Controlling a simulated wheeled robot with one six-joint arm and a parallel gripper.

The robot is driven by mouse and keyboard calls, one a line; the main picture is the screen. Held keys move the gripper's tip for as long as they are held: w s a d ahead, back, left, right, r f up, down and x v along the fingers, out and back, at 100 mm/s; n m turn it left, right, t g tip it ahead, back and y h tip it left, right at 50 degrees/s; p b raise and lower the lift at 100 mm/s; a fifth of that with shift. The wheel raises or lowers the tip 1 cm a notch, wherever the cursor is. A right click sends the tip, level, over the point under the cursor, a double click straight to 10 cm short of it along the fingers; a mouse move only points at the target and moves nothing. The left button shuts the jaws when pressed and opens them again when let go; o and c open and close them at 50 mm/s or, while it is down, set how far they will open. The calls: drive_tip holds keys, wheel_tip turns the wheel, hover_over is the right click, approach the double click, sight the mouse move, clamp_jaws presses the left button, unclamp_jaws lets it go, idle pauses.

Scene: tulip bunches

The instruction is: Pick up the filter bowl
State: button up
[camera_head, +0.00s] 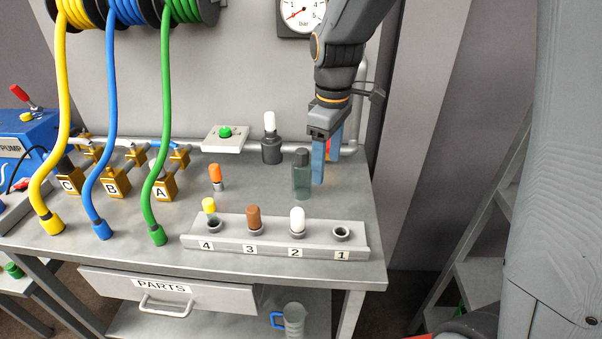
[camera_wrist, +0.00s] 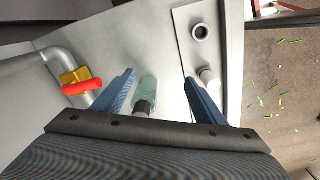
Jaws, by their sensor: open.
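The filter bowl (camera_head: 301,182) appears to be the translucent green cylinder with a dark top, standing upright on the grey bench behind the numbered rack. My gripper (camera_head: 326,168) points down with its blue fingers apart, just right of the bowl in the head view. In the wrist view, the bowl (camera_wrist: 148,88) shows between the two open fingers (camera_wrist: 159,78), nearer the left one. I see no contact; the depth gap is hard to judge.
A rack (camera_head: 270,243) with slots 1 to 4 lies along the bench front; slot 1 is empty. A dark fitting with a white top (camera_head: 270,145) stands behind left of the bowl. A red-handled valve (camera_wrist: 82,87) and pipe are close by. Hoses hang at left.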

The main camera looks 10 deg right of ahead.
sight(302, 166)
drive_tip(key=w+a+n, duration=0.1)
drive_tip(key=w+n, duration=0.1)
drive_tip(key=w+a+n, duration=0.2)
drive_tip(key=w+a+r+n+b, duration=0.1)
drive_tip(key=w+a+n, duration=0.1)
drive_tip(key=shift+w+a+r+g, duration=0.1)
drive_tip(key=shift+w+g, duration=0.1)
drive_tip(key=shift+g, duration=0.1)
drive_tip(key=shift+w+a+n, duration=0.1)
drive_tip(key=shift+a+n, duration=0.1)
drive_tip(key=shift+n, duration=0.2)
drive_tip(key=shift+d+f+p, duration=0.15)
drive_tip(key=shift+f+p, duration=0.55)
drive_tip(key=shift+f, duration=1.2)
drive_tip(key=shift+d+f+p, duration=0.15)
drive_tip(key=shift+f+p, duration=0.5)
drive_tip(key=shift+f, duration=1.25)
drive_tip(key=c, duration=1.2)
